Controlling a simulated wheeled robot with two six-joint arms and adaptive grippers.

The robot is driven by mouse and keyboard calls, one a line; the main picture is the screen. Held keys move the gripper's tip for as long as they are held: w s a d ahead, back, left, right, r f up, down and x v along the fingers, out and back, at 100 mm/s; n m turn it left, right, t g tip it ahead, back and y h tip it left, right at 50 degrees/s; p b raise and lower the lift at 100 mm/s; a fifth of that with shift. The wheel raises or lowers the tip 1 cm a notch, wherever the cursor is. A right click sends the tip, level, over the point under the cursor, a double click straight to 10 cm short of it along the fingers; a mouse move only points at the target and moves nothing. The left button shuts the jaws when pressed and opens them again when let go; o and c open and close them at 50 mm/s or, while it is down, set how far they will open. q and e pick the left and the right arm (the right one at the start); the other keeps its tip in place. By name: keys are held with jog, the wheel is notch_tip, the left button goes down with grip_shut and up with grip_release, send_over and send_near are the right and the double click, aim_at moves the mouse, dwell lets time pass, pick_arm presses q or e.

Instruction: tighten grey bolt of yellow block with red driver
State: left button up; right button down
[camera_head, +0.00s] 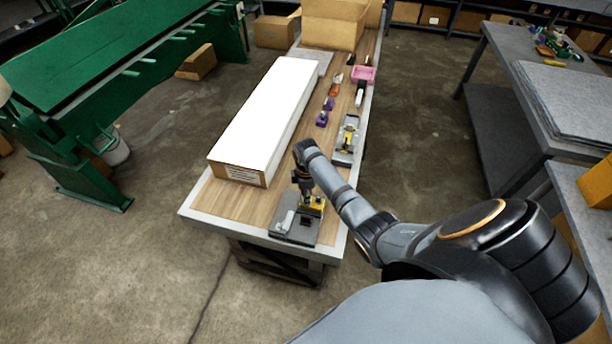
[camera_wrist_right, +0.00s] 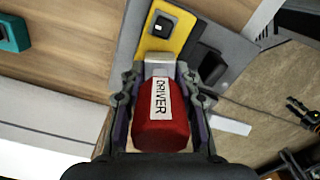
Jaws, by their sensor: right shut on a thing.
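The red driver (camera_wrist_right: 165,125), labelled DRIVER, fills the space between the fingers of my right gripper (camera_wrist_right: 160,90), which is shut on it. In the head view my right gripper (camera_head: 303,187) is over the near end of the bench, at the yellow block (camera_head: 316,204). The yellow block (camera_wrist_right: 176,32) also shows just beyond the driver in the wrist view, with a small black-and-grey piece on it. The block sits on a grey plate (camera_head: 296,236). A light grey piece is at the driver's far end; I cannot tell whether it is the bolt.
A long white box (camera_head: 268,120) lies along the bench's left side. A second plate with yellow parts (camera_head: 347,135), small purple items (camera_head: 322,118) and a pink bin (camera_head: 362,74) lie farther back. A teal object (camera_wrist_right: 12,34) shows in the wrist view.

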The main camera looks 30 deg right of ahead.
jog(key=shift+r+m+p, duration=0.1)
jog(key=shift+m+p, duration=0.55)
jog(key=shift+m, duration=2.15)
jog(key=shift+n, duration=0.7)
jog(key=shift+r, duration=2.4)
